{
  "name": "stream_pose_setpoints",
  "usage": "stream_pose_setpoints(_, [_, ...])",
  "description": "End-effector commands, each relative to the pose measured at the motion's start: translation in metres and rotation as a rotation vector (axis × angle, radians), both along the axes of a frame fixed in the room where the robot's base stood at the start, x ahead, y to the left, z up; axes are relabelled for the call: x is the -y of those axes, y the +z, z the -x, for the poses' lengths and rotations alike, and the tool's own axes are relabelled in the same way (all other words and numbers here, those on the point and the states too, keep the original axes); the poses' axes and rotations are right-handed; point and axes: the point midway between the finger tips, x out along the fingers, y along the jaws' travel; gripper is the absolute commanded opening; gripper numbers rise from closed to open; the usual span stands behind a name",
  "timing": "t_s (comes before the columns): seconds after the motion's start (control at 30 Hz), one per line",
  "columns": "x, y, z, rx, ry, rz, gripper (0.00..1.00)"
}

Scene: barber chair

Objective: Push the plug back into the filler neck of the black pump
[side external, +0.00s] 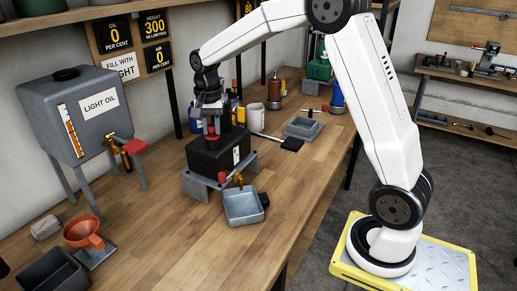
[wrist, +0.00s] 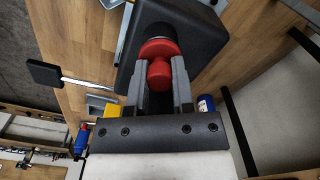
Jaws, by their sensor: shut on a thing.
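The black pump (side external: 215,158) stands on a grey metal stand on the workbench. Its black body also shows in the wrist view (wrist: 205,35). My gripper (side external: 211,128) points down over the pump's top. In the wrist view, my gripper (wrist: 158,78) is shut on the red plug (wrist: 158,73), with one finger on each side of its knob. The plug's wider red disc lies just beyond the knob, in line with a dark round neck (wrist: 156,32). The fingers and disc hide the joint, so I cannot tell how deep the plug sits.
A long lever with a black pad (side external: 291,144) sticks out right of the pump. A grey tray (side external: 243,207) stands in front. The light oil tank (side external: 78,115) and an orange funnel (side external: 84,232) are at left.

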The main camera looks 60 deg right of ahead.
Motion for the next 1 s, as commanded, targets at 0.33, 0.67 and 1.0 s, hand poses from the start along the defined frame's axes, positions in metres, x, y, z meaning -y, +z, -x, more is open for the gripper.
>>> stream_pose_setpoints(0.33, [0.0,-0.0003,0.0,0.0,0.0,0.0,0.0])
stream_pose_setpoints(0.67, [0.0,-0.0002,0.0,0.0,0.0,0.0,0.71])
stream_pose_setpoints(1.0, [0.0,-0.0003,0.0,0.0,0.0,0.0,1.0])
